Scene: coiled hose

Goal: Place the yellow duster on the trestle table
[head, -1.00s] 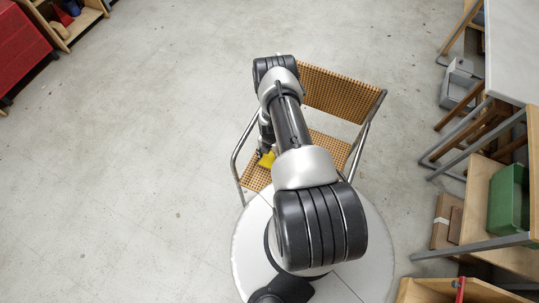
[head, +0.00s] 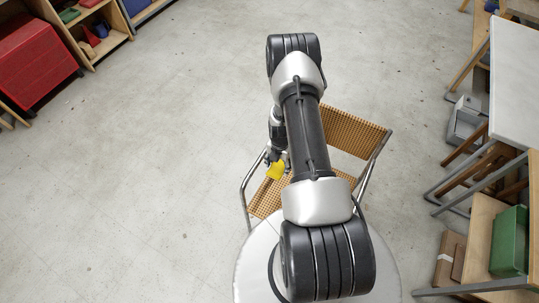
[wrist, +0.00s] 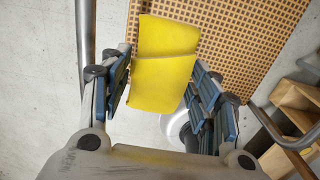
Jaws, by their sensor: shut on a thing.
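The yellow duster (head: 276,171) is a soft yellow cloth held above the seat of a woven chair (head: 352,133). My gripper (head: 274,158) is shut on it. In the wrist view the duster (wrist: 165,62) hangs folded between the blue-padded fingers of my gripper (wrist: 160,78), with the woven seat behind it. A table with a pale top (head: 515,85) stands at the right edge of the head view, cut off by the frame, apart from my gripper. Its visible top is bare.
The metal-framed chair is right below my gripper. A wooden shelf with a green bin (head: 509,241) and cardboard boxes (head: 449,258) stand at the lower right. A red cabinet (head: 33,62) is at the upper left. The floor at left is clear.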

